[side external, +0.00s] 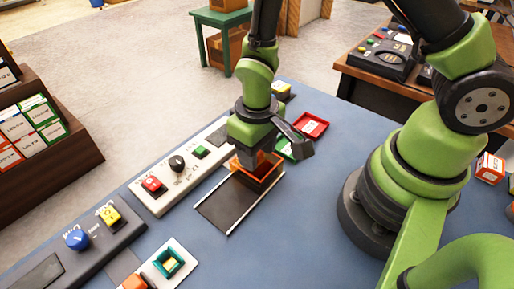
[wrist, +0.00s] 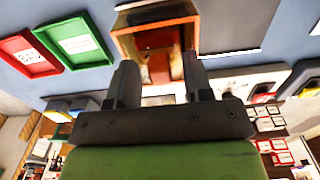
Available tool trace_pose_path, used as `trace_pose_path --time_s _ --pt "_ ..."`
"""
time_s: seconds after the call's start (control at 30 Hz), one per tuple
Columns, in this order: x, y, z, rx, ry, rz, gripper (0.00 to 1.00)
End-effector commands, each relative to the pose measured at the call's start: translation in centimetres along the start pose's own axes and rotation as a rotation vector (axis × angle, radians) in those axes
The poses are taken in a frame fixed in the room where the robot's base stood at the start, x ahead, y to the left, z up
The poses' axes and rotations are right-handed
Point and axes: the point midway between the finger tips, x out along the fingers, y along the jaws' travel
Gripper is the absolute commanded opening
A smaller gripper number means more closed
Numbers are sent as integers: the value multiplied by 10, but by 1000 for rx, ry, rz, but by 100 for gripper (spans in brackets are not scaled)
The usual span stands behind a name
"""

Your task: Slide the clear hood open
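The hood looks like a small orange-tinted see-through box (side external: 270,174) with an open-looking frame. It sits at the far end of a dark plate with pale side rails (side external: 228,208). In the wrist view the hood (wrist: 152,20) is at top centre, with a reddish-brown inside. My gripper (side external: 253,163) points down at the hood, over its left part in the side view. In the wrist view the two fingers of my gripper (wrist: 158,70) are apart, with the hood's near part between and beyond them. Whether they touch it I cannot tell.
A red tray (side external: 311,126) and a green tray (side external: 287,150) lie beyond the hood. A light panel (side external: 170,178) with red, black and green controls runs along the left. A teal-framed button panel (side external: 168,262) is at the front. The blue table right of the plate is clear.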

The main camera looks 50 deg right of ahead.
Motion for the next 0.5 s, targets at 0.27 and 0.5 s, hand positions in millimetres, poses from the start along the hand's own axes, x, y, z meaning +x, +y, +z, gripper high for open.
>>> trace_pose_path --time_s 0.27,0.5 --pt "0 0 0 0 0 0 0" --pt "0 -22 -1 -9 2 -1 0"
